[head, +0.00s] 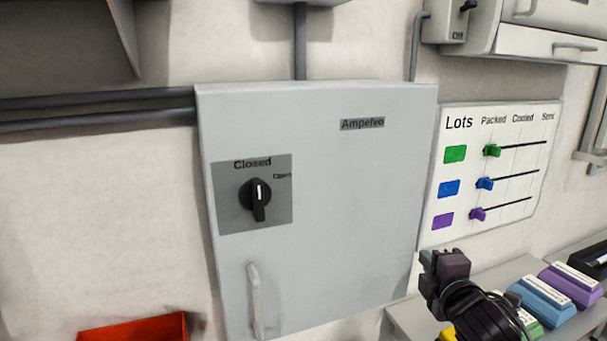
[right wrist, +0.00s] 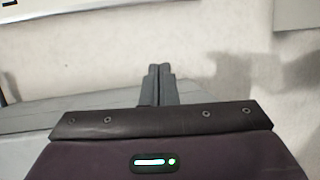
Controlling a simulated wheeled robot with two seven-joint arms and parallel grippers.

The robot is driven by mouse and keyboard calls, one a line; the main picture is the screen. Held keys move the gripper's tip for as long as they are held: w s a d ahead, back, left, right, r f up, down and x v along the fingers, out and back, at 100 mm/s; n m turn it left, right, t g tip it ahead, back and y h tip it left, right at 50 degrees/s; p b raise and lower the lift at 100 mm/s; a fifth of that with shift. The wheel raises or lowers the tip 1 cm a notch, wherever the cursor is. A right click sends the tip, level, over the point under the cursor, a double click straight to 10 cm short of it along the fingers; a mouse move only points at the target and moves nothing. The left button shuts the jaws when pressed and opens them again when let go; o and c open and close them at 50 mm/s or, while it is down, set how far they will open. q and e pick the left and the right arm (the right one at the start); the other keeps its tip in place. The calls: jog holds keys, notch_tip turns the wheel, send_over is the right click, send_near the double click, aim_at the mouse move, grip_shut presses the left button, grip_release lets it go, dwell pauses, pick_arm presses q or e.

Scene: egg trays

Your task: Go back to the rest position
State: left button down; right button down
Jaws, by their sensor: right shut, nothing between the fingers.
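My right gripper (head: 444,262) is in the lower right of the head view, in front of the cabinet's lower right corner and above a grey counter. In the right wrist view its two fingers (right wrist: 160,72) are together with nothing between them, and the pale wall lies behind them. My left gripper is not in view.
A grey cabinet (head: 330,220) with a black knob (head: 258,198) and a handle (head: 256,300) is shut on the wall. A Lots board (head: 515,165) hangs right of it. Several coloured boxes (head: 545,300) stand on the counter (head: 405,318). A red bin (head: 135,330) is lower left.

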jog(key=s+a+f+m+g, duration=0.1)
jog(key=s+f+m+g, duration=0.25)
jog(key=s+f, duration=0.35)
jog(key=s+a+f+m+g, duration=0.25)
jog(key=s+f+m, duration=0.2)
jog(key=f, duration=0.45)
jog(key=s+a+f+m+g, duration=0.1)
jog(key=s+f+m+g, duration=0.25)
jog(key=s, duration=0.45)
jog(key=s+f+m+g, duration=0.3)
jog(key=s+f+m, duration=0.2)
jog(key=s, duration=0.3)
notch_tip(320, 180, down, 31)
jog(key=s+g, duration=0.2)
jog(key=s+d+f, duration=0.1)
jog(key=s+f, duration=0.7)
jog(key=s, duration=0.2)
jog(key=s+d+f, duration=0.2)
jog(key=s+f, duration=0.7)
jog(key=shift+s+d+f+g, duration=0.2)
jog(key=shift+s+d+g, duration=0.15)
jog(key=shift+g, duration=0.1)
